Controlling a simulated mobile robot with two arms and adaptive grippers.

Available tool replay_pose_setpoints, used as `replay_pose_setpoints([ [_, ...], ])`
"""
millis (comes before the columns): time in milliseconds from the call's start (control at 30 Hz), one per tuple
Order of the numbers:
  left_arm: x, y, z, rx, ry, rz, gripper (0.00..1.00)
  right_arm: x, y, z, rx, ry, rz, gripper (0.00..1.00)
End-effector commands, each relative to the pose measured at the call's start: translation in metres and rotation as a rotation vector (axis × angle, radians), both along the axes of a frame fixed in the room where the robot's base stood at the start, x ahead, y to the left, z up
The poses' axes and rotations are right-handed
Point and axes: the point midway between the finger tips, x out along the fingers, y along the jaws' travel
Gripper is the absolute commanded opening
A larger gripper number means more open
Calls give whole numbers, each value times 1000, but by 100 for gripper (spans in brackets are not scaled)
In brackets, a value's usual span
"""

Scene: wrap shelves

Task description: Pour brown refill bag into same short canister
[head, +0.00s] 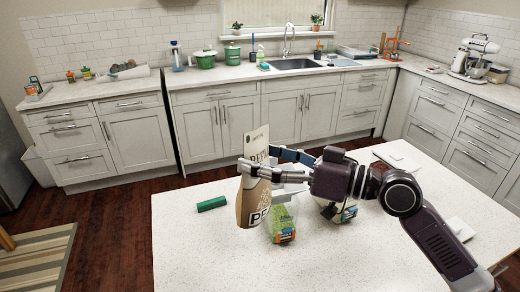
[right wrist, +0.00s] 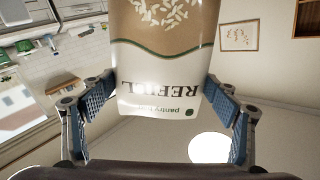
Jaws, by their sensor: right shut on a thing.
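The brown refill bag (head: 251,203) is brown below with a pale upper part, and it is held roughly upright above the island counter. My right gripper (head: 256,168) comes in from the right and is shut on the bag. In the right wrist view, the bag (right wrist: 165,60) shows a rice-grain picture and upside-down "REFILL" lettering between the fingers of my right gripper (right wrist: 160,110). I cannot make out a short canister; the bag, gripper and arm hide part of the counter. My left gripper is not in view.
The white speckled island counter (head: 190,255) lies below. A green-and-orange package (head: 281,226) stands just right of the bag's lower part, and another package (head: 344,214) is under my arm. A green cylinder (head: 212,203) lies to the left. The counter's front left is clear.

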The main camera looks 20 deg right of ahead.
Motion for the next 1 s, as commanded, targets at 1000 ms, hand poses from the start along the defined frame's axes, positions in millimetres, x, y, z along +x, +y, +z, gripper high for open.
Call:
replay_pose_setpoints([
  [1000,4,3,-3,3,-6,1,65,15,-15,-74,410,319,-15,30],
])
